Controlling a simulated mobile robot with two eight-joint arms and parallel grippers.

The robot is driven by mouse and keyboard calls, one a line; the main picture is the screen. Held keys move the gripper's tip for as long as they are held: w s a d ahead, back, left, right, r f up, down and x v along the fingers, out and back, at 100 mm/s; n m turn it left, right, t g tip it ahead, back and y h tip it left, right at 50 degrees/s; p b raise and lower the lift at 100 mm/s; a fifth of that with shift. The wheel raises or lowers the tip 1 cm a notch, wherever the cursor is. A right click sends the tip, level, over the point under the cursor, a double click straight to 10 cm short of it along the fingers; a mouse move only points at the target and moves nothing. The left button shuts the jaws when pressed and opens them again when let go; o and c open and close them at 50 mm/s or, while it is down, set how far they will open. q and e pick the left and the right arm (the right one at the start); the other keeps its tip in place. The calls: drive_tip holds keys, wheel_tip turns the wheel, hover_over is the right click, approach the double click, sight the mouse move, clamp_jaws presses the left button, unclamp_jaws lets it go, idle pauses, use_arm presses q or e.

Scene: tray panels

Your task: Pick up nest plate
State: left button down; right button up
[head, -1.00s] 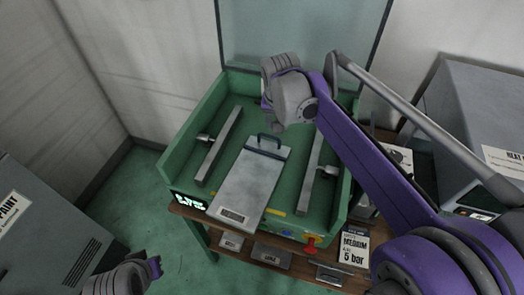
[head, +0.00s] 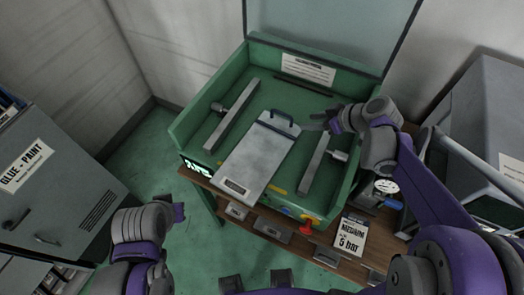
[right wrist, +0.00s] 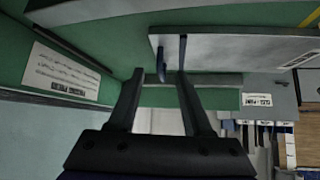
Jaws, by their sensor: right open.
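The nest plate (head: 255,158) is a flat grey plate with a dark blue handle (head: 282,122) at its far end and a small label at its near end. It lies in the green tray between two grey bars. My right gripper (head: 318,126) is open and empty, just right of the handle. In the right wrist view the open fingers (right wrist: 159,76) point at the handle (right wrist: 162,62) of the plate (right wrist: 235,48); I cannot tell whether it lies between the fingertips. My left gripper (head: 180,213) is away from the tray at lower left; its jaws are unclear.
The green tray (head: 200,108) has raised walls and a raised lid (head: 330,30) behind. Bars (head: 230,118) and (head: 315,165) flank the plate. A "MEDIUM 5 bar" card (head: 351,235) and gauge (head: 386,186) are at right. A grey cabinet (head: 70,190) stands at left.

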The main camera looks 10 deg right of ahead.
sight(294, 128)
drive_tip(key=x, duration=0.8)
drive_tip(key=shift+w+a+f, duration=0.1)
drive_tip(key=shift+w+f, duration=0.05)
drive_tip(key=shift+w, duration=0.05)
clamp_jaws()
idle(1.2)
